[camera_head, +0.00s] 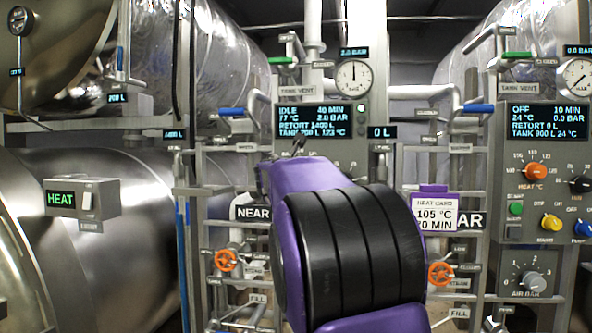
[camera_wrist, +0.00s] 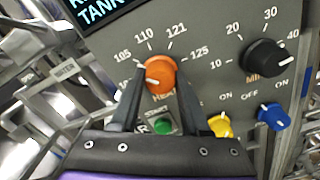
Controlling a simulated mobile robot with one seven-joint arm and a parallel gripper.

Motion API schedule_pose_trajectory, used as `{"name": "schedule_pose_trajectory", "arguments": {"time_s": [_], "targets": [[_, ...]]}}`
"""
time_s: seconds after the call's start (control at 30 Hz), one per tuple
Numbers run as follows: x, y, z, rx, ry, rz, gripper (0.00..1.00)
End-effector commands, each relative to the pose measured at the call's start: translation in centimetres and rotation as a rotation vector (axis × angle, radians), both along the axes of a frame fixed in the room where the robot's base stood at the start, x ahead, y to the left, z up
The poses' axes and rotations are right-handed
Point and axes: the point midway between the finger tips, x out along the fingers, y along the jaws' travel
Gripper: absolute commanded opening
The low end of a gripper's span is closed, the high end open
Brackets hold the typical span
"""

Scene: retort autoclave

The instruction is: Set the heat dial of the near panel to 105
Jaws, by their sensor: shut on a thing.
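The orange heat dial (camera_wrist: 160,76) is in the upper middle of the wrist view, with marks from 105 to 125 around its upper side and a partly covered mark at its left. Its white pointer line faces left, slightly downward, below the 105 mark. My gripper (camera_wrist: 158,84) is shut on the dial, one dark finger at each side. In the head view my purple and black arm covers most of the near panel, including its dials. The near panel's display (camera_head: 314,120) shows IDLE, 40 MIN, 77 °C and 2.0 BAR.
In the wrist view a black minute dial (camera_wrist: 266,57), a green start button (camera_wrist: 162,127), a yellow knob (camera_wrist: 220,125) and a blue knob (camera_wrist: 273,116) sit close by. The head view shows a heat card (camera_head: 436,211) reading 105 °C and a second panel (camera_head: 545,205) at right.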

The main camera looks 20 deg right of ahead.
Motion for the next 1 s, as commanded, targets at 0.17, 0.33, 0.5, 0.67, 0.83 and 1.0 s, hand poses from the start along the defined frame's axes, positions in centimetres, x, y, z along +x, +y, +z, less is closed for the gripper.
{"name": "schedule_pose_trajectory", "arguments": {"time_s": [0.17,0.33,0.5,0.67,0.83,1.0], "targets": [[-0.01,0.02,0.12,-0.003,0.0,0.001,0.0],[-0.01,0.02,0.12,-0.002,-0.001,0.001,0.0],[-0.01,0.01,0.09,-0.002,-0.001,0.0,0.76],[0.0,0.0,0.04,-0.002,-0.001,0.0,0.76],[0.0,0.0,0.01,0.0,0.0,0.0,0.76],[-0.02,0.06,0.0,0.0,0.0,0.0,0.76]]}}
